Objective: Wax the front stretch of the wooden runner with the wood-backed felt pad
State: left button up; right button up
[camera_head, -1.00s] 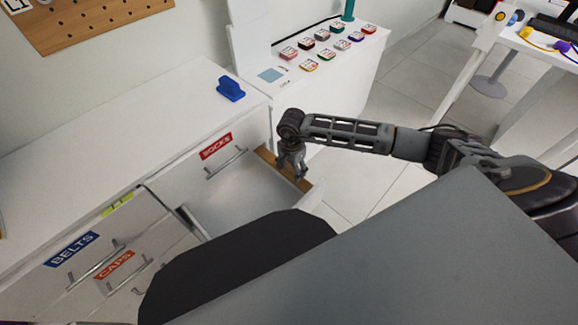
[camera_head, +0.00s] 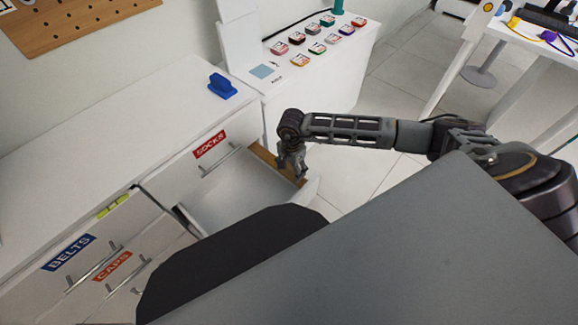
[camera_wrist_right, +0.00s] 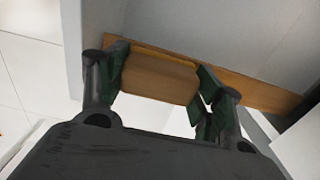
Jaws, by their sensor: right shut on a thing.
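The wooden runner (camera_head: 262,153) is a narrow brown strip at the side of an open white drawer space, running toward the room below the cabinet's right end. It also shows in the right wrist view (camera_wrist_right: 255,93), crossing behind the fingers. My right gripper (camera_head: 293,164) is over the runner's front stretch and hides part of it. In the right wrist view its fingers (camera_wrist_right: 163,78) are shut on the wood-backed felt pad (camera_wrist_right: 158,76), a light brown block with a thin yellowish edge along the runner. The pad seems to lie against the runner; exact contact cannot be told. My left gripper is not in view.
White drawers carry a socks label (camera_head: 209,145), a belts label (camera_head: 68,253) and a caps label (camera_head: 111,265). A blue handled object (camera_head: 222,86) sits on the cabinet top. Several small coloured tins (camera_head: 316,48) stand on the white side unit. Open floor (camera_head: 350,165) lies to the right.

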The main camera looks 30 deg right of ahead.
jog(key=shift+s+d, duration=0.3)
jog(key=shift+s, duration=0.5)
jog(key=shift+w+a, duration=0.1)
jog(key=shift+w, duration=0.05)
jog(key=shift+w+a+f+b, duration=0.1)
jog(key=shift+w+a+b, duration=0.15)
jog(key=shift+w+b, duration=0.45)
jog(key=shift+w+a, duration=0.15)
jog(key=shift+w, duration=0.4)
jog(key=shift+w+a+b, duration=0.25)
jog(key=shift+w+b, duration=0.2)
jog(key=shift+w, duration=0.3)
jog(key=shift+w+a+b, duration=0.25)
jog(key=shift+w+b, duration=0.15)
jog(key=shift+w, duration=0.3)
jog(key=shift+w, duration=0.1)
jog(key=shift+w+a+b, duration=0.25)
jog(key=shift+w+b, duration=0.2)
jog(key=shift+w, duration=0.2)
jog(key=shift+w+a+b, duration=0.25)
jog(key=shift+w+b, duration=0.2)
jog(key=shift+w, duration=0.2)
